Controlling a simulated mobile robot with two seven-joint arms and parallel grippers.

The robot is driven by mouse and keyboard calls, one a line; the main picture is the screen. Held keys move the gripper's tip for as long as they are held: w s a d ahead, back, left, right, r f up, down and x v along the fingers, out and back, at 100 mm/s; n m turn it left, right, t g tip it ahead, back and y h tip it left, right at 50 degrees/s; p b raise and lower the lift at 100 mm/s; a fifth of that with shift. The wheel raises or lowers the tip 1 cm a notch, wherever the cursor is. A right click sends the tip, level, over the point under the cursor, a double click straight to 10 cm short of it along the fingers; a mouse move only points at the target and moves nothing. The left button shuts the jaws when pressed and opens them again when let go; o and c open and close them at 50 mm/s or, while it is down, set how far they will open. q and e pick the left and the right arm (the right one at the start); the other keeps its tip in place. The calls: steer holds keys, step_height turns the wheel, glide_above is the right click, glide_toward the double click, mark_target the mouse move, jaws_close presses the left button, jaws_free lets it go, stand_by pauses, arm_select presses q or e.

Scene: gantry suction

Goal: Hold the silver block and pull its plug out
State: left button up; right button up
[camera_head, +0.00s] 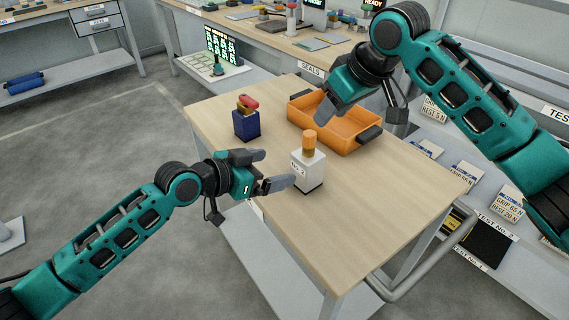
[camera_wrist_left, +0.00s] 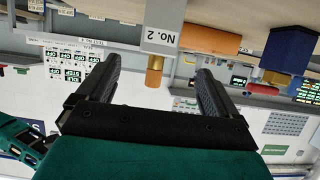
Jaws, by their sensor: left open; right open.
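The silver block (camera_head: 308,174), labelled No. 2, stands upright on the wooden table. Its orange-brown plug (camera_head: 309,143) sits in its top. My left gripper (camera_head: 275,169) is open just left of the block, fingers pointing at it. In the left wrist view, which is upside down, the block (camera_wrist_left: 163,22) and plug (camera_wrist_left: 154,70) appear beyond and between the open fingers; nothing is held. My right gripper (camera_head: 329,110) is open and empty above the orange tray, behind the block; one of its fingers is hard to make out.
A blue block (camera_head: 246,126) with a red-topped plug (camera_head: 248,103) stands at the table's left. The orange tray (camera_head: 361,146) with dark handles lies behind the silver block. The table's front right (camera_head: 370,215) is clear. A shelf with labelled cards stands at right.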

mark_target(308, 161)
arm_select(q)
steer(key=x, duration=1.2)
steer(key=shift+d, duration=0.15)
steer(key=shift+c, duration=1.2)
steer(key=shift+r, duration=0.1)
steer(key=c, duration=1.5)
